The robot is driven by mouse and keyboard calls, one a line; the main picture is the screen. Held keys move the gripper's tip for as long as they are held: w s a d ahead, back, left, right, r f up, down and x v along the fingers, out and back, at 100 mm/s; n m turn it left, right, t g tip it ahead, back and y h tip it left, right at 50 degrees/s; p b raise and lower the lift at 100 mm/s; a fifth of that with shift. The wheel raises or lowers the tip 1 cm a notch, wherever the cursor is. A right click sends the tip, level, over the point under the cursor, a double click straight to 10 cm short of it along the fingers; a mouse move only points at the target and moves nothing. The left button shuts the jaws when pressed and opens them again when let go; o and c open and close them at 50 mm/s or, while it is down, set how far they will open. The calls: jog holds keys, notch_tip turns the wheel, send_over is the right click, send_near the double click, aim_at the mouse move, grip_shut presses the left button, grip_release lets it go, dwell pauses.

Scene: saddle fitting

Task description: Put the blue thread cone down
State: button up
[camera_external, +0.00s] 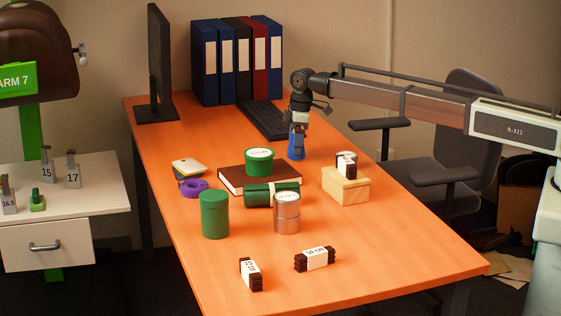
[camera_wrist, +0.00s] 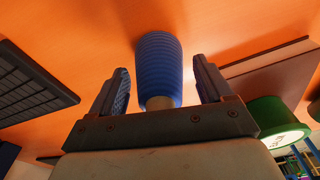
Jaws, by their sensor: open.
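The blue thread cone (camera_wrist: 159,62) has ribbed blue sides and a pale tip at the end nearest my gripper. In the external view the cone (camera_external: 296,150) appears upright on the orange table, right of the keyboard's near end. My gripper (camera_external: 298,129) is directly above and around it, pointing down. In the wrist view my gripper (camera_wrist: 160,75) is open, with one finger on each side of the cone and a visible gap on both sides. The gripper hides part of the cone in the external view.
A brown book (camera_external: 232,181) with a green tin (camera_external: 260,162) on it lies to the near left. A wooden box (camera_external: 345,187) stands to the near right. The keyboard (camera_external: 262,121) is close on the left. Bare tabletop (camera_external: 345,140) lies right of the cone.

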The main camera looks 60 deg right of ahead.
jog(key=r, duration=0.4)
jog(key=s+r, duration=0.1)
jog(key=r, duration=0.7)
jog(key=shift+s+d+r, duration=0.1)
jog(key=shift+s+d, duration=0.05)
jog(key=shift+d, duration=0.25)
